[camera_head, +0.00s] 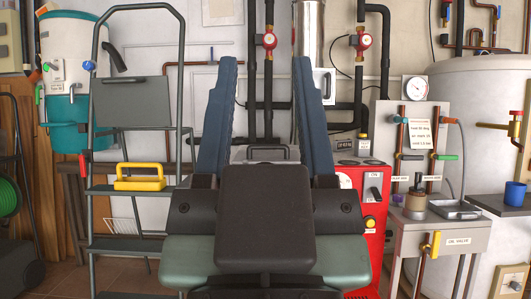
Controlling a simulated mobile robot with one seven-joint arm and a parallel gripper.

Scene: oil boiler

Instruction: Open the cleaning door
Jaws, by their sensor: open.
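My gripper (265,62) fills the middle of the head view. Its two blue fingers stand wide apart, with nothing held between them. A red boiler (375,215) stands behind my gripper, and only its right side shows, with a small black lever on a white plate (373,187) and a yellow knob (370,222). A dark grey handle (266,149) shows between the fingers, in front of a pale surface. I cannot tell whether it belongs to the cleaning door. No cleaning door can be made out, and most of the boiler front is hidden by my gripper and arm.
A grey stepladder (130,115) with a yellow toolbox (140,178) stands at left. A white and teal tank (67,85) is behind it. At right are a valve bench (440,235), a large pale tank (480,95) and a blue mug (514,194). Pipes run up the back wall.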

